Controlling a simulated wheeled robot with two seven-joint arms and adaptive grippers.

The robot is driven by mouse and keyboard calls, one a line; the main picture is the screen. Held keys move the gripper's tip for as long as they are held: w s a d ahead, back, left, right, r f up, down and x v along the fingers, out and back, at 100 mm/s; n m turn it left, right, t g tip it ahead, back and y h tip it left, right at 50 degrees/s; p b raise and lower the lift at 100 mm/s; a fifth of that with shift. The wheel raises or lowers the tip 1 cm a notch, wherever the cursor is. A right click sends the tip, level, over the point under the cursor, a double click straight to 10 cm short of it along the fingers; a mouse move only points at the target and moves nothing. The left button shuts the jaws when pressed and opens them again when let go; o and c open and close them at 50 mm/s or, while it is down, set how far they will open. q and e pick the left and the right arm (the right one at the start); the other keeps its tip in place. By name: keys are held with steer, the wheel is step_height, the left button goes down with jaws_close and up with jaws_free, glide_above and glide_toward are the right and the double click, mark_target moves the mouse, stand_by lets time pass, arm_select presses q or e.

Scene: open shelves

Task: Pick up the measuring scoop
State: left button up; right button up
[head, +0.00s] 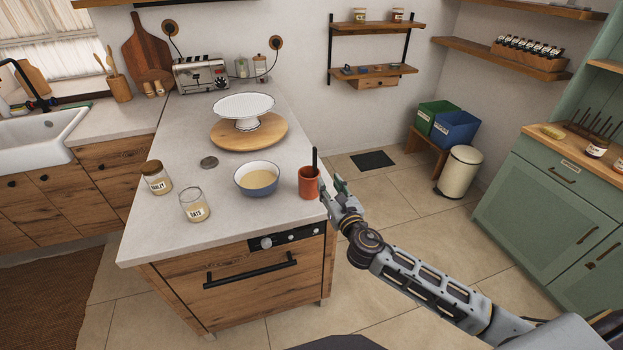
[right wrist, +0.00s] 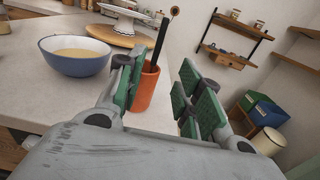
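An orange cup (head: 309,184) stands upright near the right edge of the island counter, with a dark handle (head: 315,160) rising from it. I cannot tell whether the handle is part of the cup or of a scoop whose lower end is hidden inside. My right gripper (head: 338,193) is just right of the cup. In the right wrist view my right gripper (right wrist: 163,95) is open and empty. The cup (right wrist: 146,90) shows beyond and between its green-padded fingers, closer to the left one, which covers part of its side. My left gripper is not in view.
A blue bowl (head: 257,180) of pale contents stands left of the cup. Two labelled jars, one a lidded jar (head: 156,178) and one an open jar (head: 194,205), stand further left. A white cake stand (head: 243,108) sits on a round board behind. The counter's front is clear.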

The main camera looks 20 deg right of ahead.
mark_target(316, 161)
steer(key=shift+w+a+p, duration=0.2)
steer(key=shift+w+p, duration=0.35)
steer(key=shift+w, duration=3.7)
steer(key=shift+w+a+r+p, duration=0.1)
steer(key=shift+w+r+p, duration=0.1)
steer(key=shift+w, duration=0.55)
steer(key=shift+w+a+r+p, duration=0.1)
steer(key=shift+w+p, duration=0.1)
steer(key=shift+w, duration=1.65)
jaws_close()
